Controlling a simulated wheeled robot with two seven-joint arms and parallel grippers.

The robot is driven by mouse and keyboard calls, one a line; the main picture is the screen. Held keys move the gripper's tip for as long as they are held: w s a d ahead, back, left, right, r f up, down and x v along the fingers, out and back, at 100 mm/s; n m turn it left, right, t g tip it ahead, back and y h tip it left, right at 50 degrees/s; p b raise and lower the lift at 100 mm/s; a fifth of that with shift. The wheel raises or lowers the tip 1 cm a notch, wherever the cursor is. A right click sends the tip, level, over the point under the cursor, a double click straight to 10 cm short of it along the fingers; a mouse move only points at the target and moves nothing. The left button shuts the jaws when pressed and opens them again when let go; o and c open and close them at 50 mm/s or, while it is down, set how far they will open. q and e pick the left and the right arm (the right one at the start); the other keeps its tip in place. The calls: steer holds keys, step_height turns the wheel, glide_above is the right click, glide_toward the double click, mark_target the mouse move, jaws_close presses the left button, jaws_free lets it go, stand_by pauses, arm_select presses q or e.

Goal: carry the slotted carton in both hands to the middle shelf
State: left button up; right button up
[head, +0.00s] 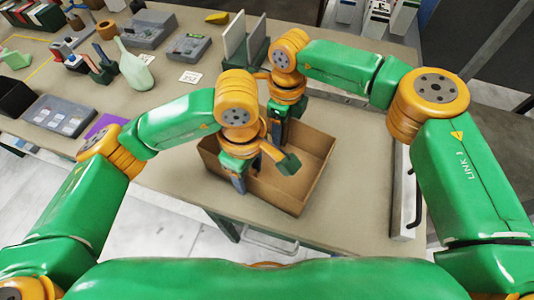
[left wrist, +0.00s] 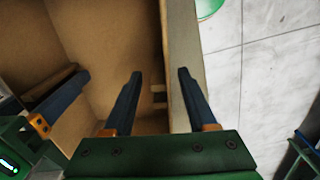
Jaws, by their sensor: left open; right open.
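The slotted carton (head: 308,160) is a brown open-topped box on the table near its front edge. Its inside and one wall fill the left half of the left wrist view (left wrist: 100,30), where a small slot-like gap shows in the wall. My left gripper (head: 240,183) is open at the carton's near left side, its fingers on either side of the wall in the left wrist view (left wrist: 162,85); contact cannot be told. My right gripper (head: 278,130) is open at the carton's far side. Its fingertips are partly hidden. The middle shelf is not identifiable.
The table (head: 360,190) is clear right of the carton. A grey panel with a dark handle (head: 407,195) stands at its right edge. A green bottle (head: 135,68), grey trays (head: 60,117) and a rack with upright plates (head: 245,42) are left and behind. Floor lies in front.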

arm_select(q)
steer(key=shift+s+f, duration=0.15)
steer(key=shift+f, duration=0.25)
arm_select(e)
steer(key=shift+s+f, duration=0.15)
steer(key=shift+f, duration=0.2)
arm_select(q)
jaws_close()
arm_select(e)
jaws_close()
